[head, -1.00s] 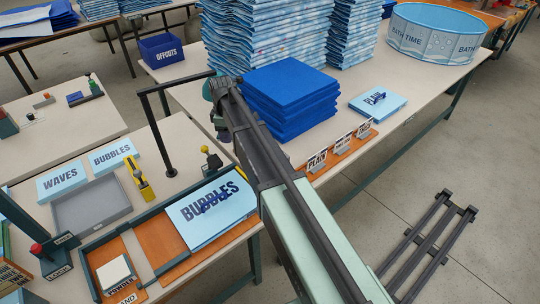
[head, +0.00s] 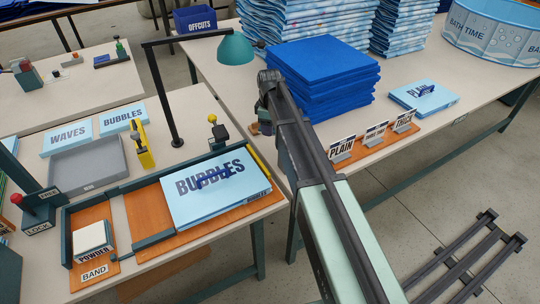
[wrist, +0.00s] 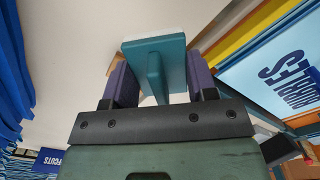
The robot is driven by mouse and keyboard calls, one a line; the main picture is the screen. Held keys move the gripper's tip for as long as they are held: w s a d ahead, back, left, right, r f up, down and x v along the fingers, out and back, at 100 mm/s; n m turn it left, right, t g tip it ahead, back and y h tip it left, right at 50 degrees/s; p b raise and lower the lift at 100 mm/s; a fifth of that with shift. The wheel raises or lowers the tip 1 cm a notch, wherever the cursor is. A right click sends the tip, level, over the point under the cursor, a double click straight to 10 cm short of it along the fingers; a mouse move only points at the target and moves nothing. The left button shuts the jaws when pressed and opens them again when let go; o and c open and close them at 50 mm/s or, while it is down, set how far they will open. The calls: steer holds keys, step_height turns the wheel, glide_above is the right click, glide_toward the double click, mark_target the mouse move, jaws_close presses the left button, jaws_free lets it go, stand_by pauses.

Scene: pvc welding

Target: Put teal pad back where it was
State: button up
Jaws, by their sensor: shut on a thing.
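The teal pad (wrist: 153,48) shows in the wrist view as a flat teal block with an upright fin-like grip and a pale edge. My gripper (wrist: 160,88) is shut on this pad, with one purple jaw on each side of the fin. In the head view my gripper (head: 263,112) is at the end of the arm, near the gap between the front bench and the back table, left of the blue stack. The arm hides most of the pad there, and its height above the surface is unclear.
A light blue BUBBLES pack (head: 215,188) lies on the orange board at left. A teal lamp (head: 237,48) stands behind it. A grey tray (head: 88,165) is empty.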

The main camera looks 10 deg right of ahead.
mark_target(270, 144)
step_height(270, 144, down, 7)
steer(key=b, duration=0.5)
steer(key=shift+r, duration=0.1)
steer(key=shift+r+p, duration=0.3)
steer(key=shift+p, duration=0.05)
steer(key=shift+f, duration=0.25)
steer(key=o, duration=0.8)
steer(key=shift+r, duration=0.1)
steer(key=shift+o, duration=0.2)
step_height(270, 144, up, 13)
steer(key=p, duration=1.2)
steer(key=shift+f, duration=0.3)
